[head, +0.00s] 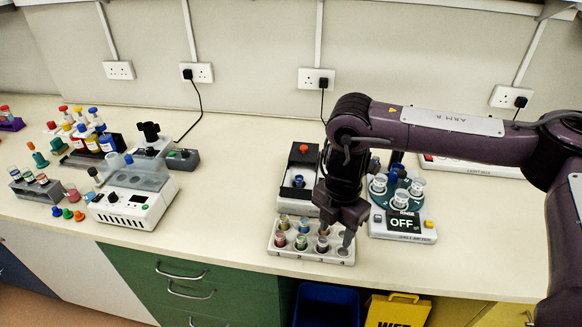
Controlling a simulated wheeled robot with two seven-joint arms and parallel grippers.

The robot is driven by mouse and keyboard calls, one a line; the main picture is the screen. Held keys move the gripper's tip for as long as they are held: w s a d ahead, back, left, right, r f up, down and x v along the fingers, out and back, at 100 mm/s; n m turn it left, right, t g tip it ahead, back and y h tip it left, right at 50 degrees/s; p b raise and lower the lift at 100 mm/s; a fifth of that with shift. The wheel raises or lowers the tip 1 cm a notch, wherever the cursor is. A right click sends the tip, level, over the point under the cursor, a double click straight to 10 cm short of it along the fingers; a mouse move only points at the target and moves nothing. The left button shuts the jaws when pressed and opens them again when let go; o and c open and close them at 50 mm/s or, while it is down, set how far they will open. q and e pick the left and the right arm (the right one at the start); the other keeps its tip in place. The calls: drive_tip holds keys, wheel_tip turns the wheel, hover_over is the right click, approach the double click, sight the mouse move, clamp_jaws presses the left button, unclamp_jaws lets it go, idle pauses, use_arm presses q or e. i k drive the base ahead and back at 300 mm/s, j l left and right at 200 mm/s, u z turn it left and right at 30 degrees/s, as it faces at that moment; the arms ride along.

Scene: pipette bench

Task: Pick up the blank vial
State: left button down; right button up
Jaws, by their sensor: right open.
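I cannot tell which vial is the blank one; no label is readable. My right gripper (337,237) points down over the right part of the rack, with its jaws open. It hides some of the rack's back right holes. No vial is clearly between its fingers. My left gripper is out of view.
A device with a red button (304,149) stands behind the rack. A white instrument (132,205), bottles and a grey vial rack (38,191) are at left. Bare bench lies between.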

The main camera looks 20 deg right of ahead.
sight(299, 177)
drive_tip(key=i, duration=0.9)
